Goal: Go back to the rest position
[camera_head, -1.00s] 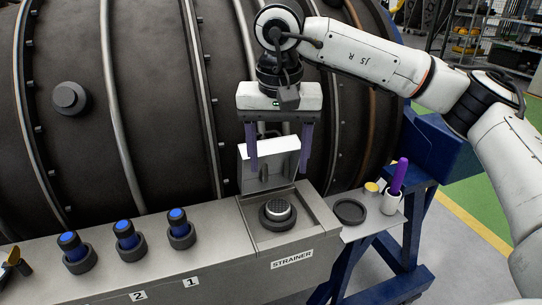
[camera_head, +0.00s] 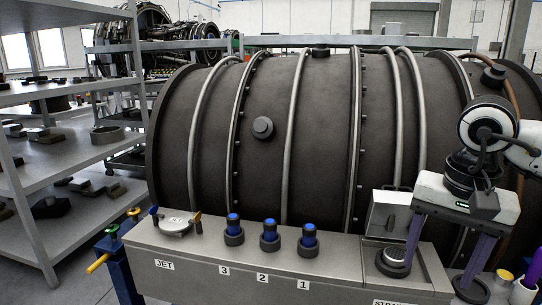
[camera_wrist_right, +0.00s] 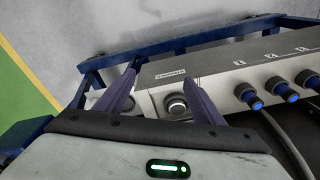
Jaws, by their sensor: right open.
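My right gripper (camera_head: 434,278) is at the right of the head view, with its two purple fingers pointing down and spread apart, nothing between them. It hangs over the right end of the grey bench, in front of the strainer bay. In the right wrist view, the same open gripper (camera_wrist_right: 163,92) shows with the round strainer (camera_wrist_right: 178,105) behind its fingers. The strainer (camera_head: 394,260) sits in its square recess, partly covered by the left finger in the head view. The recess lid (camera_head: 386,212) stands open. My left gripper is out of view.
The large dark engine casing (camera_head: 320,120) fills the space behind the bench (camera_head: 200,250). Several blue-topped plugs (camera_head: 270,236) stand along it. A dark ring (camera_head: 470,290), a yellow-topped item and a white cup with a purple stick are at the right. Grey shelves (camera_head: 75,95) stand left.

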